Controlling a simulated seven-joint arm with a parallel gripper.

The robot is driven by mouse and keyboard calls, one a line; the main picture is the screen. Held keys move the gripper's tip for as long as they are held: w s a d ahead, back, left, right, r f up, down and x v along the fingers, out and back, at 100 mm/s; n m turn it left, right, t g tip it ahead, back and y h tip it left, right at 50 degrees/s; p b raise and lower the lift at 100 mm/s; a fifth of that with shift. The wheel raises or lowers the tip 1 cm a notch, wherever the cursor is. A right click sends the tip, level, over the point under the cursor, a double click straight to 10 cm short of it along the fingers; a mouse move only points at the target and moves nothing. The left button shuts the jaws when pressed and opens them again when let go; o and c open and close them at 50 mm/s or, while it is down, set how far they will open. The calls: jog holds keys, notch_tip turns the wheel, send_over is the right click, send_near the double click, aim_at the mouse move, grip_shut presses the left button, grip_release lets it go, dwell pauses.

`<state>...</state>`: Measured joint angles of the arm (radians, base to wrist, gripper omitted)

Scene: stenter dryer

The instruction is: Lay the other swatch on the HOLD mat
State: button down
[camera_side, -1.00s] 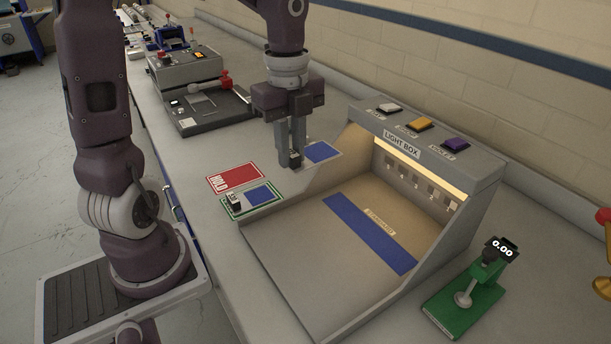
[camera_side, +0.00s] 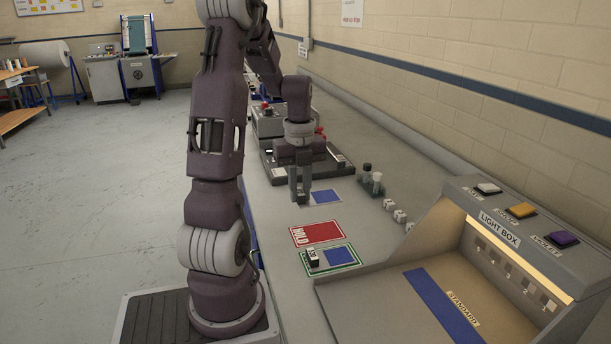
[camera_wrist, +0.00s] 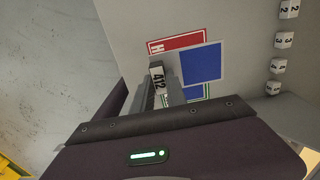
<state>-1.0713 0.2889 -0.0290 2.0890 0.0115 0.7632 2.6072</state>
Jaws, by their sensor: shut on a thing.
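My gripper (camera_side: 300,200) is shut on the tag end of a swatch (camera_side: 326,196), a pale card with a blue patch. In the wrist view its tag reads 412 and its blue patch (camera_wrist: 200,64) overlaps part of the red mat. The swatch appears held above the bench. The red HOLD mat (camera_side: 317,233) lies bare on the bench, nearer the side camera than my gripper; its corner shows in the wrist view (camera_wrist: 170,42). Beside it, a green-bordered mat (camera_side: 352,265) bears another blue swatch (camera_side: 340,256) with a dark tag block at its left end.
The light box (camera_side: 500,240) stands at the right with a blue standard strip (camera_side: 443,303) inside. Several white numbered cubes (camera_side: 399,215) and small bottles (camera_side: 372,180) stand on the bench behind the mats. A grey device (camera_side: 275,125) stands beyond my gripper.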

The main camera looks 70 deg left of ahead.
aim_at(300, 203)
jog(key=shift+f, duration=1.8)
jog(key=shift+f, duration=0.1)
jog(key=shift+f, duration=3.25)
jog(key=c, duration=1.3)
grip_release()
jog(key=shift+o, duration=0.2)
